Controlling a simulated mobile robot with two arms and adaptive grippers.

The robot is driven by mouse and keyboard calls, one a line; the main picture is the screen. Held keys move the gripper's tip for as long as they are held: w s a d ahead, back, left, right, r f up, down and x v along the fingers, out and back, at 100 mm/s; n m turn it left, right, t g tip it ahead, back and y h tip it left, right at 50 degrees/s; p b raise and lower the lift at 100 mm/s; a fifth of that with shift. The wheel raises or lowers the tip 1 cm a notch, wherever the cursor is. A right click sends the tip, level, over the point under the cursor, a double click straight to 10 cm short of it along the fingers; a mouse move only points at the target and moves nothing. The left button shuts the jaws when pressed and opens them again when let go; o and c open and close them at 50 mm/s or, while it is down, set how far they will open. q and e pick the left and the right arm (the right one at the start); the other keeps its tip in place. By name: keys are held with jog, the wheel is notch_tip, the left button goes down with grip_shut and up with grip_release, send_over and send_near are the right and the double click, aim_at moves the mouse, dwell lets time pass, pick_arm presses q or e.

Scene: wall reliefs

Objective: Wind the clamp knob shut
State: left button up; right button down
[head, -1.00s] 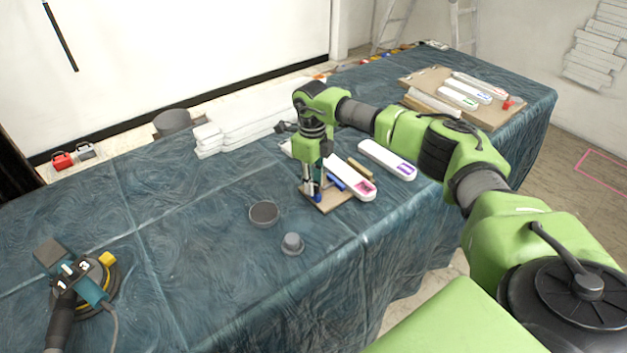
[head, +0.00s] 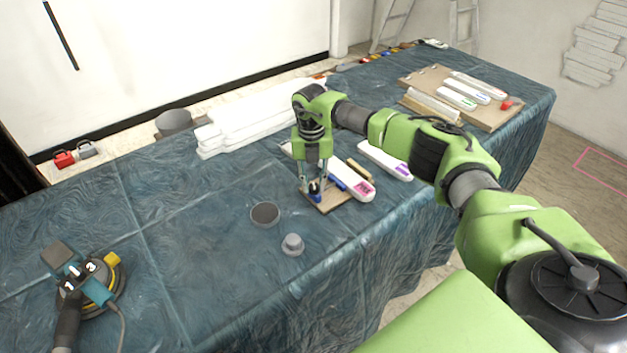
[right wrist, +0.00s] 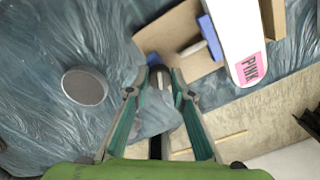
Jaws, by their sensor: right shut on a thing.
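The clamp knob (right wrist: 159,76) is a small light piece between my right gripper's fingertips in the right wrist view. My right gripper (head: 314,187) points straight down and is shut on the knob. The fingers hide much of it. The clamp's blue body (head: 315,198) shows below the fingertips, at the edge of a brown board (head: 333,202); a bit of blue also shows beside the knob in the right wrist view (right wrist: 154,59). How far the clamp is closed cannot be told. My left gripper is not in view.
A white piece marked PINK (right wrist: 240,40) lies on the board, with a blue block (right wrist: 208,38) at its edge. A dark round disc (head: 265,214) and a grey knobbed piece (head: 292,244) lie nearby. A sander (head: 85,280) is at the left. The front-left cloth is mostly clear.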

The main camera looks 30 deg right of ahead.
jog(key=m+p, duration=0.1)
jog(key=m, duration=0.3)
jog(key=shift+d+r+m+p, duration=0.1)
jog(key=shift+r+m+p, duration=0.05)
jog(key=shift+m+p, duration=0.15)
jog(key=m+p, duration=0.1)
jog(key=m, duration=0.2)
jog(key=shift+m+p, duration=0.3)
jog(key=shift+p, duration=0.1)
jog(key=m+p, duration=0.2)
jog(key=m, duration=0.1)
jog(key=shift+r+m, duration=0.1)
jog(key=shift+m, duration=0.3)
jog(key=m+p, duration=0.2)
jog(key=m, duration=0.1)
jog(key=shift+y, duration=0.3)
jog(key=m+p, duration=0.3)
jog(key=m, duration=0.2)
jog(key=shift+p, duration=0.4)
jog(key=m+p, duration=0.2)
jog(key=m, duration=0.1)
jog(key=shift+m, duration=0.3)
jog(key=m+p, duration=0.2)
jog(key=m, duration=0.1)
jog(key=shift+m, duration=1)
jog(key=shift+s+f+m+p, duration=0.1)
jog(key=shift+f+m+p, duration=0.1)
jog(key=shift+m+p, duration=0.3)
